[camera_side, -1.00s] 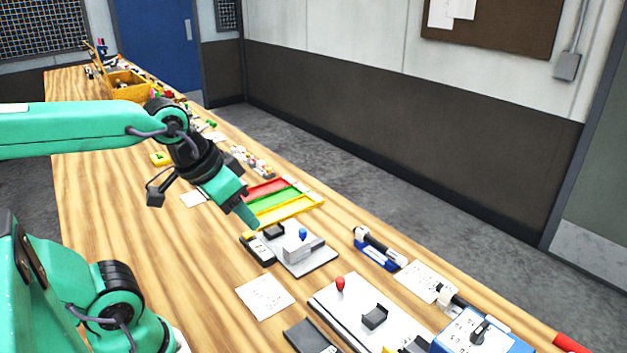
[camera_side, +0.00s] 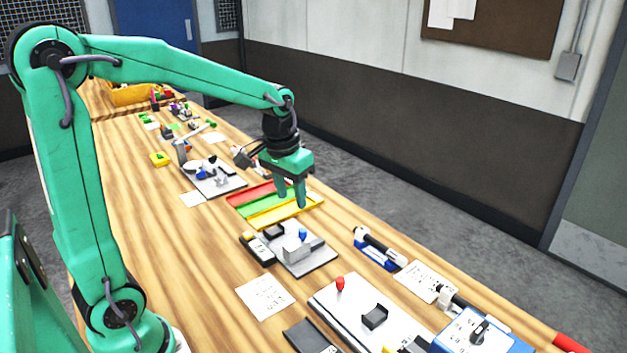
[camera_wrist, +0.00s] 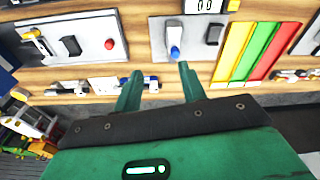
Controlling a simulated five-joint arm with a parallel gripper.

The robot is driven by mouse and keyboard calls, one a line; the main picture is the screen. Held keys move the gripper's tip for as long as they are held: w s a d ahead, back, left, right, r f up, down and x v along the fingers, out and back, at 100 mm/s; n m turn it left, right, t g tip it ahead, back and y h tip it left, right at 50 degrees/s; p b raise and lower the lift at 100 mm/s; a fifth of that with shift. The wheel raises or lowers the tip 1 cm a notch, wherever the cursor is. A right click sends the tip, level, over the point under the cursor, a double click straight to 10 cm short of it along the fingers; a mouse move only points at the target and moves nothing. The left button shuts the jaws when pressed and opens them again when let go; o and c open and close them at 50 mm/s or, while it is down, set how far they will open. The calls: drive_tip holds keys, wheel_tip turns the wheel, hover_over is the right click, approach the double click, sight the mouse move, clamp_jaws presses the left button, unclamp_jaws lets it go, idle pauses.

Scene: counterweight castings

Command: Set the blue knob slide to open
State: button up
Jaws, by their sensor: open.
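The blue knob (camera_side: 303,234) stands on a grey slide block (camera_side: 294,246) on a light grey base plate (camera_side: 318,262) in the side view. In the wrist view the blue knob (camera_wrist: 174,52) shows just beyond my fingertips, on its plate (camera_wrist: 154,27). Any markings for open are too small to read. My gripper (camera_side: 290,206) is open and empty, pointing down above the colored tray, behind the slide plate and higher than it. In the wrist view my gripper's fingers (camera_wrist: 158,75) are spread apart, and nothing is between them.
A tray with red, green and yellow strips (camera_side: 254,207) lies behind the slide plate. A red-knobbed plate (camera_side: 345,305) lies in front. A small dark device (camera_side: 258,248) stands close to the slide's left. A blue holder (camera_side: 378,250) is to its right. Bare wood (camera_side: 190,260) lies left.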

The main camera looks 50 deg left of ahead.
drive_tip(key=n+g, duration=0.1)
drive_tip(key=g, duration=0.1)
hover_over(302, 230)
wheel_tip(302, 230, down, 7)
drive_tip(key=shift+r, duration=0.15)
drive_tip(key=shift+f, duration=3.9)
clamp_jaws()
